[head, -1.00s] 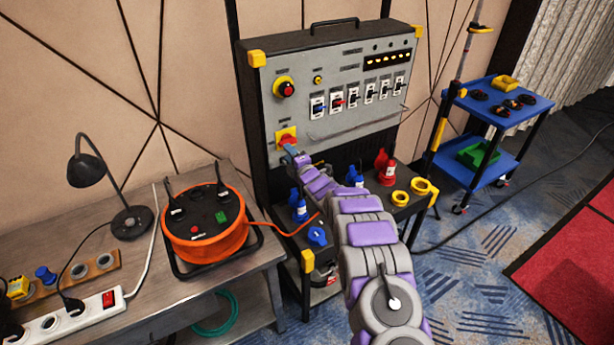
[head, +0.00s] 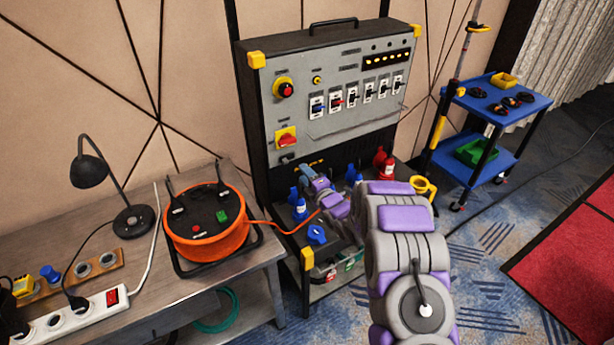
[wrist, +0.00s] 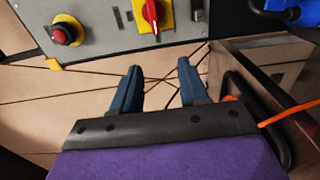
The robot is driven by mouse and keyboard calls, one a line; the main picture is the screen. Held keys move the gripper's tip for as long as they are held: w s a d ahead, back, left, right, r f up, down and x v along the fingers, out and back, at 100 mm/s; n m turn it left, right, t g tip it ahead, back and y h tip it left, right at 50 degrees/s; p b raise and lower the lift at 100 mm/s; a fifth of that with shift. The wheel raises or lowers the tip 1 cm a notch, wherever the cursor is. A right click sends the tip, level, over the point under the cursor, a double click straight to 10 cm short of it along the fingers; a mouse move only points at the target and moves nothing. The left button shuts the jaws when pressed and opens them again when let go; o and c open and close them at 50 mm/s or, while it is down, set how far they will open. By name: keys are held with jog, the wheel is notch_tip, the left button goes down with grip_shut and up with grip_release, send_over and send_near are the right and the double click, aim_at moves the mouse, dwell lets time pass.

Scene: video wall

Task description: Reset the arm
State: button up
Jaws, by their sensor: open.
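My arm reaches from the lower right of the head view toward the grey control panel (head: 345,125). My gripper (head: 306,172) is in front of the panel's lower part, below and right of the red-and-yellow rotary switch (head: 286,138), and apart from it. In the wrist view my gripper (wrist: 158,68) has its two blue fingers spread with nothing between them. The rotary switch (wrist: 152,14) shows there beyond the fingertips, with a red button on a yellow plate (wrist: 66,32) to its left.
Blue bottles (head: 300,207) and a red bottle (head: 383,162) stand on the panel's shelf around my forearm. An orange cable reel (head: 207,235) sits on the left bench near a black lamp (head: 95,170). A blue cart (head: 520,107) stands at right.

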jog(key=shift+s+d, duration=0.15)
jog(key=shift+s, duration=0.15)
jog(key=shift+r, duration=0.1)
jog(key=s+d+r+m+g+h, duration=0.35)
jog(key=d+r+m+h, duration=0.35)
jog(key=d, duration=0.3)
jog(key=s+d+r+m+g+h, duration=0.1)
jog(key=s+d+r+m+g, duration=0.1)
jog(key=s+d+m, duration=0.35)
jog(key=s+d+r+m+g+h, duration=0.2)
jog(key=s, duration=0.7)
jog(key=s+r+m+g, duration=0.1)
jog(key=s+m+g, duration=0.2)
jog(key=s, duration=1)
jog(key=s+d+r+m+g, duration=0.1)
jog(key=s+r+m+g, duration=0.1)
jog(key=s, duration=1.2)
jog(key=s+r+m+g, duration=0.2)
jog(key=s+m+g, duration=0.2)
jog(key=s, duration=0.9)
jog(key=shift+s+d+m, duration=0.3)
jog(key=shift+d+m, duration=0.1)
jog(key=shift+m, duration=0.35)
jog(key=shift+o, duration=0.2)
